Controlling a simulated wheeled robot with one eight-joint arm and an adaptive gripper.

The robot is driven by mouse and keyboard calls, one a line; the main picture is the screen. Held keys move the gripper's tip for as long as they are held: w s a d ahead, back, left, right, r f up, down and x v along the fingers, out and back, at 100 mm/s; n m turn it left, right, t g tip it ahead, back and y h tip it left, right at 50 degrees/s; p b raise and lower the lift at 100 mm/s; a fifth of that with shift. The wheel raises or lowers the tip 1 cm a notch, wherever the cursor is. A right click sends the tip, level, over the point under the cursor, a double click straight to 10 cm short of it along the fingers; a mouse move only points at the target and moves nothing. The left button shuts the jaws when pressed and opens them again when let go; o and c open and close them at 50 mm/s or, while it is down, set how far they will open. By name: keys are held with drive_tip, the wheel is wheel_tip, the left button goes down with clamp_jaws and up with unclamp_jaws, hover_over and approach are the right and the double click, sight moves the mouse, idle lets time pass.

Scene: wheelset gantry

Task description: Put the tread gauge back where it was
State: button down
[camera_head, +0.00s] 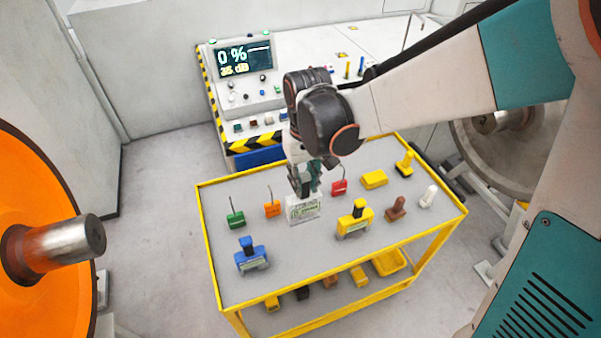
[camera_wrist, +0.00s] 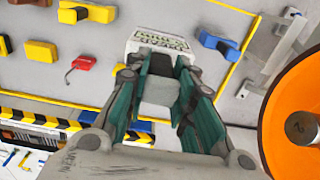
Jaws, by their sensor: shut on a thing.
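My gripper (camera_head: 305,180) points down over the yellow-framed table (camera_head: 290,280) and is shut on a pale grey block with a printed face, which I take for the tread gauge (camera_head: 303,209). In the wrist view the gauge (camera_wrist: 160,45) sits between the fingertips of my gripper (camera_wrist: 160,68), upright in the head view. It is at or just above the grey tabletop; I cannot tell whether it touches. A blue handled gauge (camera_head: 251,256) stands front left of it and a yellow handled gauge (camera_head: 354,220) to its right.
A yellow block (camera_head: 374,179), a brown piece (camera_head: 396,208) and a white piece (camera_head: 429,196) lie right. Bare tabletop shows in front.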

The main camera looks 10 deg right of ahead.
sight(306, 197)
wheel_tip(306, 197, down, 19)
drive_tip(key=b, duration=1.2)
drive_tip(key=shift+d, duration=0.15)
drive_tip(key=shift+s, duration=0.1)
drive_tip(key=c, duration=1.8)
unclamp_jaws()
drive_tip(key=shift+f, duration=0.15)
drive_tip(key=o, duration=0.4)
drive_tip(key=shift+o, duration=0.2)
wheel_tip(306, 197, up, 12)
drive_tip(key=p, duration=0.8)
drive_tip(key=shift+d, duration=0.1)
